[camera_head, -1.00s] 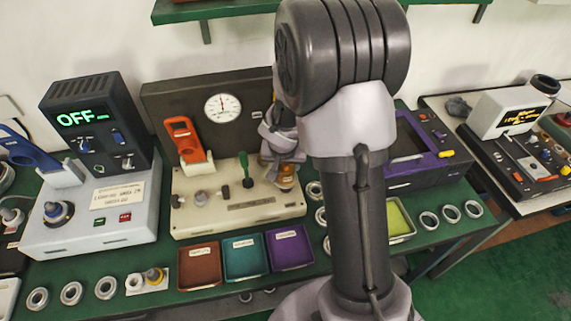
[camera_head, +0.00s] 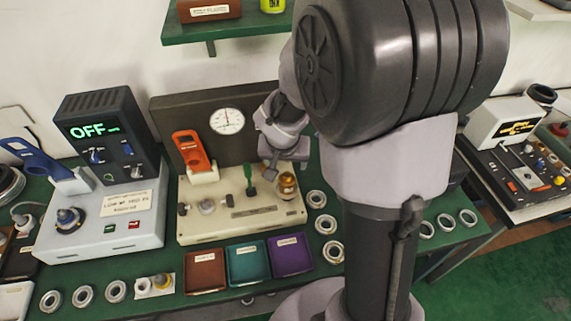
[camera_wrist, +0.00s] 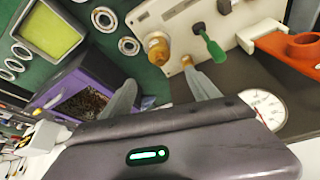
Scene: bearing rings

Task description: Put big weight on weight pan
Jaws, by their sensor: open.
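A brass weight (camera_head: 287,187) stands upright at the right end of the beige test stand (camera_head: 240,221). It also shows in the wrist view (camera_wrist: 158,48). I cannot make out clearly whether a separate weight pan lies under it.
A green-handled lever (camera_head: 249,182) and an orange device (camera_head: 190,150) stand left of the weight. The dial gauge panel (camera_head: 165,118) rises behind. Several bearing rings (camera_head: 326,224) lie to the right, and trays (camera_head: 247,263) in front. My arm hides the bench's right part.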

